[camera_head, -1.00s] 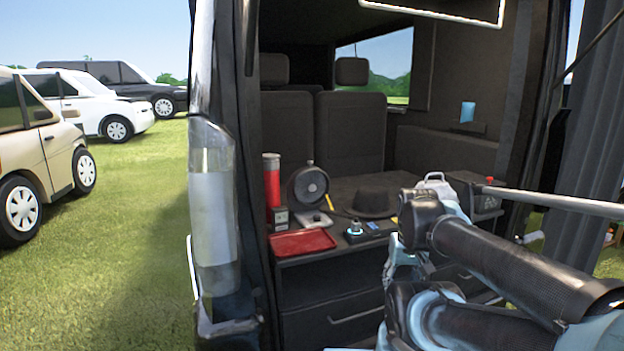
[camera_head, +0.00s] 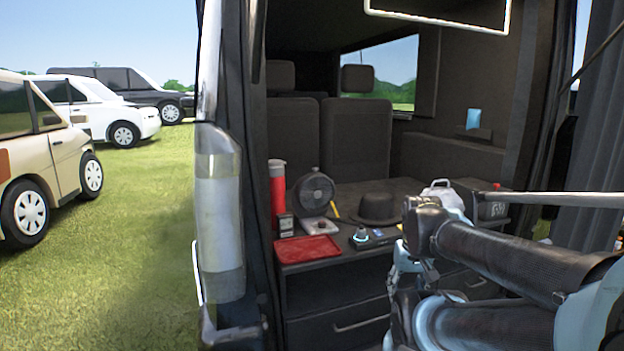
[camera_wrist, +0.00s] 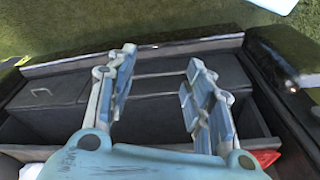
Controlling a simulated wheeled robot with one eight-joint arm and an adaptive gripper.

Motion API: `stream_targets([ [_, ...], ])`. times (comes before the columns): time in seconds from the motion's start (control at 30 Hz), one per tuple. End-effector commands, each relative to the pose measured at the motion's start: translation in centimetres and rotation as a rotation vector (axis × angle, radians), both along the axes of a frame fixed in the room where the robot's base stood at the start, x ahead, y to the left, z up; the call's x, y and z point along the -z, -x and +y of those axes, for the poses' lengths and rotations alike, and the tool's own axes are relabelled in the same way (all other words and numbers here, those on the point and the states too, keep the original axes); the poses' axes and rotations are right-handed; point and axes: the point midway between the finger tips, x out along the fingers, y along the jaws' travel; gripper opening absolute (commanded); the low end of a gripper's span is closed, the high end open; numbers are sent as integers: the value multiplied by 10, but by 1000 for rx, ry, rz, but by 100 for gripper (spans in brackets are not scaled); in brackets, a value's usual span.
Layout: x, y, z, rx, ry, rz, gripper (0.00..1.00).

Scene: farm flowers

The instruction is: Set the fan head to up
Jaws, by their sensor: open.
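The fan (camera_head: 313,191) is round and dark and stands on the shelf in the back of the van, between the red cylinder and the black hat in the head view. Its tilt is hard to judge at this size. My gripper (camera_wrist: 155,88) is open and empty in the wrist view, its light-blue fingers spread apart above a drawer unit. The fan is not seen in the wrist view. In the head view my arm fills the lower right, apart from the fan, and the gripper's fingers cannot be made out.
A red cylinder (camera_head: 277,188), a red tray (camera_head: 305,249), a black hat (camera_head: 377,208) and a small dark device (camera_head: 372,240) share the shelf. The van's left door pillar (camera_head: 218,200) stands left of the opening. Parked cars are on the grass at left.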

Motion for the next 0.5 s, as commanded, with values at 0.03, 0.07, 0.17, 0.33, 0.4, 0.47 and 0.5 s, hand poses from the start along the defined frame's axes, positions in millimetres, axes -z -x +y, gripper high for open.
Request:
stream_targets([
  [0.03,0,0,0,0,0,0,47],
  [0.07,0,0,0,0,0,0,41],
  [0.17,-6,5,3,2,-11,-19,18],
  [0.33,-19,-23,23,28,-100,-75,0],
  [0.4,-30,-41,37,48,-162,-113,0],
  [0.47,-39,-58,49,69,-219,-146,0],
  [0.5,-45,-69,57,83,-257,-167,0],
])
